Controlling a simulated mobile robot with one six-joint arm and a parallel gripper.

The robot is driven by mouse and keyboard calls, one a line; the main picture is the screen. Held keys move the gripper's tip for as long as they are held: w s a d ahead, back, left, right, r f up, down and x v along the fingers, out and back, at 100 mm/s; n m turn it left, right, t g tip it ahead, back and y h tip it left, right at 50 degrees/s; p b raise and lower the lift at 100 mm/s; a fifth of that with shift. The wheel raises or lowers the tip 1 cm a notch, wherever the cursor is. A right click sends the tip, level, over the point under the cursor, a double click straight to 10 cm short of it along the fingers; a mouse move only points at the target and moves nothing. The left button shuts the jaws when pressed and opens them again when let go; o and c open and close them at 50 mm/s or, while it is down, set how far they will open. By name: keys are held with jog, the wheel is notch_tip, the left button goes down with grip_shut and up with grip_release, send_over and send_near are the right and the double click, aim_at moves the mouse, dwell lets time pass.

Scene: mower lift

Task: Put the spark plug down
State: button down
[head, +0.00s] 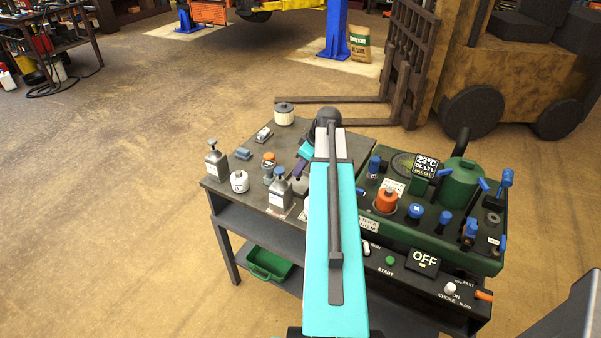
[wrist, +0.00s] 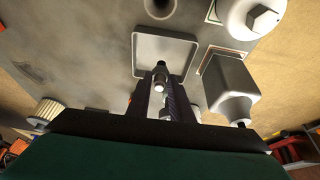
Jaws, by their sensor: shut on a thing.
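The spark plug (wrist: 159,84) shows in the wrist view as a small metal piece with a bright end, held between the dark fingers of my gripper (wrist: 161,92). My gripper is shut on it. Plug and fingertips overlap the lower part of a shallow square grey tray (wrist: 140,52) with a raised rim. I cannot tell whether the plug touches the tray. In the head view my gripper (head: 298,184) is low over the right part of the grey bench top (head: 232,196), beside a grey bottle (head: 280,194). My arm hides part of this area, and the plug is not clear there.
In the wrist view a grey bottle (wrist: 232,84) and a white canister (wrist: 238,14) stand close right of the tray. Another bottle (head: 216,162) and a white round container (head: 284,116) stand on the bench. The green engine (head: 440,226) with an OFF display (head: 424,260) is at right.

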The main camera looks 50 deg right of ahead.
jog(key=shift+f, duration=1.25)
jog(key=shift+f, duration=0.15)
jog(key=c, duration=1.6)
grip_release()
jog(key=shift+r, duration=0.25)
jog(key=shift+b+v, duration=0.95)
jog(key=shift+v, duration=4.95)
